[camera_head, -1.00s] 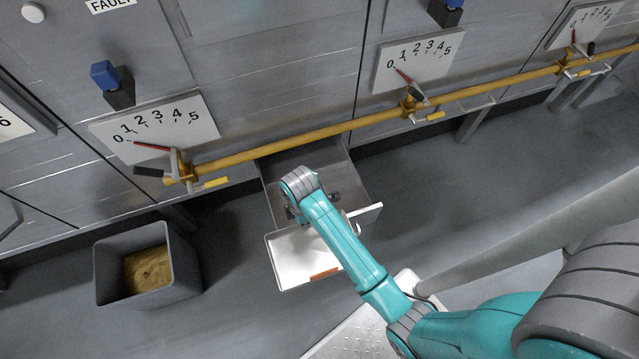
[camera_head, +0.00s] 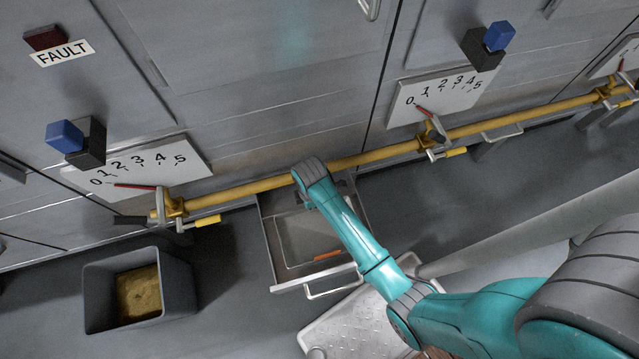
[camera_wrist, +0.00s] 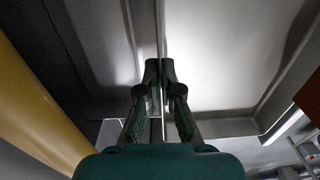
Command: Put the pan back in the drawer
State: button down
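The pan (camera_head: 305,240) is a shallow light-grey tray with an orange-red patch (camera_head: 327,255) on its near edge. It lies within the open drawer (camera_head: 288,286), inside its walls; whether it rests fully on the drawer floor I cannot tell. The drawer is pulled out below the yellow pipe, its front and handle facing me. In the wrist view, my gripper (camera_wrist: 160,75) has its fingers closed together on the upright rim of the pan (camera_wrist: 225,45).
A yellow pipe (camera_head: 380,152) with valve levers runs along the machine front, close above the drawer and my wrist. A grey bin (camera_head: 180,292) with yellowish contents stands on the floor at left. Dark floor lies open between bin and drawer.

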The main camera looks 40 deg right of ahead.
notch_tip(320, 180, down, 10)
jog(key=shift+f, duration=0.1)
dwell(0.4)
jog(key=shift+f, duration=0.1)
jog(key=c, duration=1.6)
grip_release()
notch_tip(320, 180, up, 12)
jog(key=shift+w, duration=0.15)
jog(key=shift+d, duration=0.1)
